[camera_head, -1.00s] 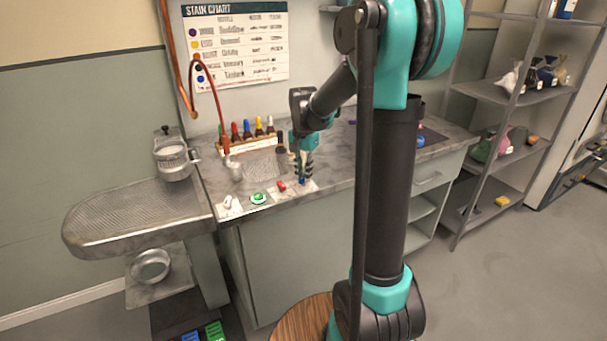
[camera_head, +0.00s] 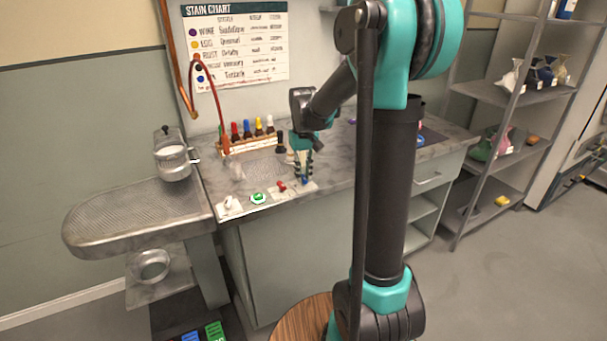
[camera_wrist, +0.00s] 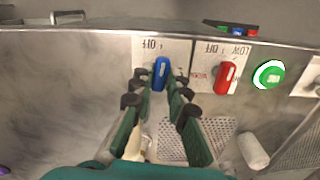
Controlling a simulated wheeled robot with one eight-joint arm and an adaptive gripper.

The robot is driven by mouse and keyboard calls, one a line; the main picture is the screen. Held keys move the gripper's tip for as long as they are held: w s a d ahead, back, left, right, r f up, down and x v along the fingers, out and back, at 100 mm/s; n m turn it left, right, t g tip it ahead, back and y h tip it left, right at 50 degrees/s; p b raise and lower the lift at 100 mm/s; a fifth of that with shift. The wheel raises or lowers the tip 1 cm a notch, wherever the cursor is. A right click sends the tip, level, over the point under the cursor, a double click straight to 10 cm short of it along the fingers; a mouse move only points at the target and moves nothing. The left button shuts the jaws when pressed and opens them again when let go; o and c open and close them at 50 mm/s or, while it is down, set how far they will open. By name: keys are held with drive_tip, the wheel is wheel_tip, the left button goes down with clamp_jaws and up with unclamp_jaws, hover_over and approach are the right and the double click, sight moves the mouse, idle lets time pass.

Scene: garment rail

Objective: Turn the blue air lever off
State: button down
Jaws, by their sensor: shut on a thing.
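The blue air lever (camera_wrist: 160,73) stands on a white plate marked OFF near the counter's front edge in the wrist view. It also shows small in the head view (camera_head: 305,181). My gripper (camera_wrist: 158,86) points down at the lever, with its fingertips on either side of it, shut on it. In the head view my gripper (camera_head: 303,178) is at the front edge of the counter, and its fingertips hide part of the lever. The lever's exact angle is hard to read.
The red lever (camera_wrist: 226,76) and green button (camera_wrist: 268,74) sit close to the right in the wrist view. Behind my gripper are a rack of dropper bottles (camera_head: 247,146) and a perforated plate (camera_wrist: 190,140). A red hose (camera_head: 219,110) hangs at the left.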

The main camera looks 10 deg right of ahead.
sight(303, 177)
drive_tip(key=shift+n, duration=0.8)
drive_tip(key=c, duration=1.5)
unclamp_jaws()
drive_tip(key=shift+r, duration=0.15)
wheel_tip(303, 177, up, 12)
drive_tip(key=shift+f, duration=0.1)
drive_tip(key=s+d+f+m+t, duration=0.1)
drive_tip(key=s+f, duration=0.5)
drive_tip(key=s, duration=0.1)
drive_tip(key=s+d+f+m+t, duration=0.1)
drive_tip(key=s+d+f, duration=0.1)
drive_tip(key=s+f, duration=0.5)
drive_tip(key=s+d+f+m+t, duration=0.1)
drive_tip(key=s+f+t, duration=0.1)
drive_tip(key=s+f, duration=0.5)
drive_tip(key=shift+s+d+f, duration=0.15)
drive_tip(key=shift+s+d, duration=0.1)
drive_tip(key=shift+s, duration=0.55)
